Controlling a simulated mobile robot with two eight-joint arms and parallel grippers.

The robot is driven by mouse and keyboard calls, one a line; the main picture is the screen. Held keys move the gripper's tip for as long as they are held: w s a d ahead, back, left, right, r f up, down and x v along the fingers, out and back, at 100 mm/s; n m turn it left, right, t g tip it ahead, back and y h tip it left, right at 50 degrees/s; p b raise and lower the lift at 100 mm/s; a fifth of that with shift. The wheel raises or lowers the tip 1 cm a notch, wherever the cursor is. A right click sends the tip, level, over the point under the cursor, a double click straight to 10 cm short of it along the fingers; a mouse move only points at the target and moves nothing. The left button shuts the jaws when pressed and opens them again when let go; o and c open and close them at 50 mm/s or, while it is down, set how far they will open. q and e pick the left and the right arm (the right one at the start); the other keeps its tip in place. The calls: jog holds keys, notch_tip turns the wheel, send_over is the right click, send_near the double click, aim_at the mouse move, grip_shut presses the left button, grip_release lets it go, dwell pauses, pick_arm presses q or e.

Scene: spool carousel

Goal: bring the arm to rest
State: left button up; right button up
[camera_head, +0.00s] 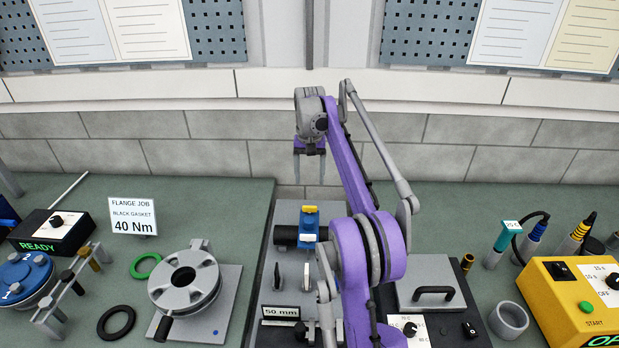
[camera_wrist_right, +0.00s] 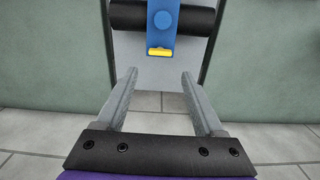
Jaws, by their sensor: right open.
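My right arm is purple and grey and reaches up over the middle of the workbench in the head view. My right gripper (camera_head: 309,166) hangs at the arm's far end, in front of the grey block wall, beyond the far end of the central panel (camera_head: 270,283). Its two grey fingers are apart with nothing between them; the open fingers also show in the right wrist view (camera_wrist_right: 155,92). A blue clamp-like part with a yellow tab (camera_head: 308,224) sits on a black cylinder on the panel, apart from the fingers. My left gripper does not show.
On the left stand a flange (camera_head: 184,283), a green ring (camera_head: 146,265), a black ring (camera_head: 116,322) and a sign (camera_head: 133,217). On the right are a yellow box (camera_head: 570,300), a grey cup (camera_head: 509,320) and several upright tools. The block wall (camera_head: 200,160) stands behind.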

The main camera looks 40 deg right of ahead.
jog(key=s+a+r+n+t, duration=0.1)
jog(key=s+a+n+t, duration=0.1)
jog(key=s+a, duration=0.5)
jog(key=s+a+n+t, duration=0.1)
jog(key=s+a+n, duration=0.15)
jog(key=a, duration=0.85)
jog(key=s+a+f+n+t, duration=0.1)
jog(key=s+a+f+n, duration=0.1)
jog(key=s+a+f, duration=0.3)
jog(key=s+a+f+n+t, duration=0.1)
jog(key=s+a+f, duration=0.4)
jog(key=s, duration=0.7)
notch_tip(320, 180, down, 2)
jog(key=shift+a+f+n+t, duration=0.25)
jog(key=shift+a+n+t, duration=0.1)
jog(key=shift+t, duration=0.35)
